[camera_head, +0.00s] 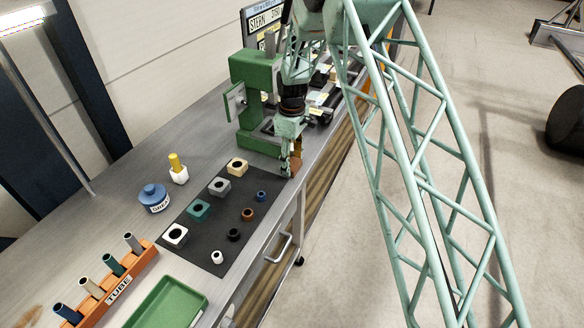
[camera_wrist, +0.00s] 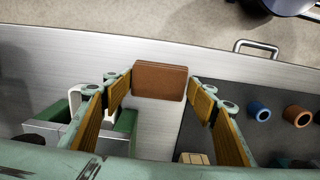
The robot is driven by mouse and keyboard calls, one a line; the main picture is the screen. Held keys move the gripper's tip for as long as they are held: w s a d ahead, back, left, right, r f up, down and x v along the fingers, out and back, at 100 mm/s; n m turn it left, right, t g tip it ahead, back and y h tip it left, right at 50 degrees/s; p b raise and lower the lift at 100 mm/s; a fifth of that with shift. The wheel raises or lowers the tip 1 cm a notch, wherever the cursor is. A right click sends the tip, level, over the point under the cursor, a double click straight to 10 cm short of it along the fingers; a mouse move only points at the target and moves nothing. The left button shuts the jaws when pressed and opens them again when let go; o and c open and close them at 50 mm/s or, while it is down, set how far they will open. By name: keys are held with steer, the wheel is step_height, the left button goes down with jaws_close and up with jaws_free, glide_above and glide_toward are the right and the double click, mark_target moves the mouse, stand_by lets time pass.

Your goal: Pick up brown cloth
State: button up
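The brown cloth (camera_wrist: 159,82) is a folded, rectangular brown pad on the metal bench top, near the bench's front edge. My gripper (camera_wrist: 159,92) is open, and the cloth shows between its yellow-padded fingertips in the wrist view. The fingers look apart from the cloth's sides, though the left tip is close to it. In the head view my gripper (camera_head: 290,163) is low over the bench by the mat's far corner, and a bit of brown cloth (camera_head: 296,166) shows beside the fingers, the rest hidden.
A dark mat (camera_head: 205,235) with several square blocks and small rings lies next to the cloth. A green press (camera_head: 258,105) stands behind. A blue grease pot (camera_head: 154,198), an orange tube rack (camera_head: 108,285) and a green tray (camera_head: 168,304) are nearer. A drawer handle (camera_wrist: 256,46) juts from the bench front.

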mark_target(292, 164)
steer(key=c, duration=0.3)
steer(key=shift+r, duration=0.2)
steer(key=shift+r, duration=1.6)
steer(key=s, duration=0.5)
steer(key=s+a+r+b, duration=0.1)
steer(key=s, duration=1)
steer(key=shift+a+r, duration=0.2)
steer(key=shift+a, duration=0.1)
steer(key=shift+o, duration=0.8)
steer(key=shift+c, duration=0.9)
